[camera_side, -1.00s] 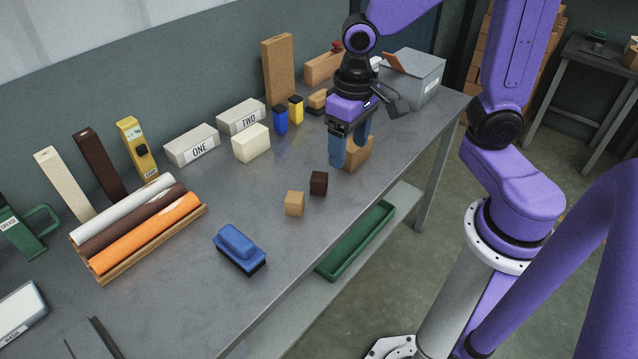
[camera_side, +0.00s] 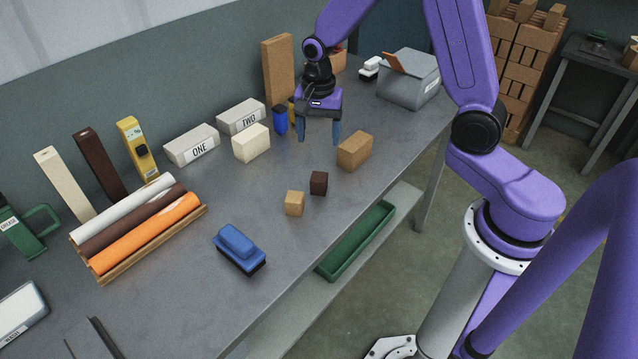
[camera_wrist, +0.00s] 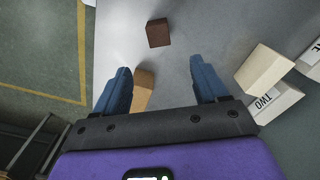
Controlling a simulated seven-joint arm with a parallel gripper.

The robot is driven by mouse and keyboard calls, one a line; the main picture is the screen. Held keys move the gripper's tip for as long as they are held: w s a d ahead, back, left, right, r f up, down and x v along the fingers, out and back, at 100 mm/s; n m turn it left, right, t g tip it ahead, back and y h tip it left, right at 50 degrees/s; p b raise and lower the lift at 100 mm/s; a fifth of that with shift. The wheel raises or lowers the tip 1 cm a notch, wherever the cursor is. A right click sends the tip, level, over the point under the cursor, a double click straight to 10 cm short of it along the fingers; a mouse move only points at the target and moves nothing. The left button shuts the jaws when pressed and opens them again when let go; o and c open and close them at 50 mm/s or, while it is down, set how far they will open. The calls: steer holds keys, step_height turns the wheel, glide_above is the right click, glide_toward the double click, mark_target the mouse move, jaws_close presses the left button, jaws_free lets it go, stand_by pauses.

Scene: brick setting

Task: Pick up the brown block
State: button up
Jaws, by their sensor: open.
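A small dark brown cube (camera_side: 318,183) sits on the grey table in the side view. It also shows in the wrist view (camera_wrist: 158,33), ahead of the fingers. A larger tan-brown block (camera_side: 355,150) stands near the table's front edge; in the wrist view (camera_wrist: 142,90) it is beside the left finger, which partly hides it. A small tan cube (camera_side: 294,203) sits just left of the dark cube. My gripper (camera_side: 319,136) is open and empty above the table, left of the larger block and behind the dark cube. Its two blue fingers also show in the wrist view (camera_wrist: 161,66).
A blue brush (camera_side: 239,248) lies at the front. The table around the two small cubes is clear.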

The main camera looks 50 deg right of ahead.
mark_target(319, 177)
step_height(319, 177, down, 9)
steer(key=shift+f, duration=0.1)
steer(key=f, duration=0.4)
steer(key=shift+s+a, duration=0.2)
steer(key=shift+s, duration=0.05)
steer(key=shift+f, duration=0.6)
steer(key=c, duration=1.1)
